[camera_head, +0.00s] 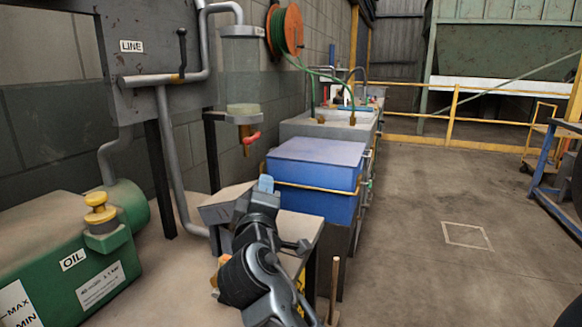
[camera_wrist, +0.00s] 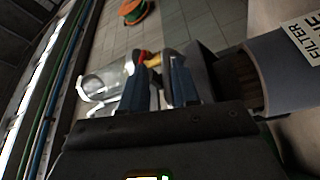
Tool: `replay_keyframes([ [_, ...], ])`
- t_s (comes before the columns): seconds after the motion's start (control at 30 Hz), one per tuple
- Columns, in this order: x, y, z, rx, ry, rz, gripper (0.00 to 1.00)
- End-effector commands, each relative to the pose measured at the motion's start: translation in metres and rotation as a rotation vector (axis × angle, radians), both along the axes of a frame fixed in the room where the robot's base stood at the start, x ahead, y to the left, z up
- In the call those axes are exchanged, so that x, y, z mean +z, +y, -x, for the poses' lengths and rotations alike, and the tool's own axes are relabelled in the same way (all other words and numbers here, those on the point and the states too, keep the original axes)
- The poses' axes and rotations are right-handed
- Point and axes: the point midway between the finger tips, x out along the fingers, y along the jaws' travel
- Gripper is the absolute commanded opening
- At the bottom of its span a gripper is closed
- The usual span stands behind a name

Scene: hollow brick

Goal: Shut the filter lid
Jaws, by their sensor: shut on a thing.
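The filter housing (camera_wrist: 285,70) shows at the right of the wrist view as a grey body with a "FILTER" label and a dark, brownish open end. A dark grey flat piece, seemingly the filter lid (camera_wrist: 208,72), stands beside that opening, apart from a closed position. My gripper (camera_wrist: 160,85) has its two blue fingers by this piece and is shut on it; the contact itself is mostly hidden. In the head view my gripper (camera_head: 266,184) is at a grey sloped housing (camera_head: 222,203), which my wrist partly covers.
A clear bowl with a red-handled valve (camera_head: 250,138) hangs behind the gripper. A blue tub (camera_head: 315,165) stands just beyond. A green oil tank (camera_head: 75,260) is at left. A wooden stick (camera_head: 335,285) stands at front.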

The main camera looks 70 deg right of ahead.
Motion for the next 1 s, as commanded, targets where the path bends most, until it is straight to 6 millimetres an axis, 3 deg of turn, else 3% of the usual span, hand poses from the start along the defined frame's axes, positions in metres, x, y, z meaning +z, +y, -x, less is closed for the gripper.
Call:
replay_keyframes([
  [0.1, 0.028, -0.002, 0.003, -0.008, -0.013, 0.006, 0.21],
  [0.17, 0.042, -0.002, 0.004, -0.011, -0.013, 0.007, 0.29],
  [0.3, 0.056, -0.022, 0.031, -0.023, -0.008, 0.01, 0.76],
  [0.57, 0.088, -0.05, 0.071, -0.024, -0.004, 0.015, 0.76],
  [0.63, 0.095, -0.056, 0.08, -0.023, -0.004, 0.015, 0.76],
  [0.67, 0.097, -0.059, 0.084, -0.023, -0.004, 0.015, 0.7],
  [0.7, 0.1, -0.062, 0.087, -0.022, -0.004, 0.013, 0.34],
  [0.73, 0.101, -0.063, 0.089, -0.019, -0.004, 0.012, 0.21],
  [1.0, 0.104, -0.07, 0.098, -0.009, -0.003, 0.007, 0.21],
])
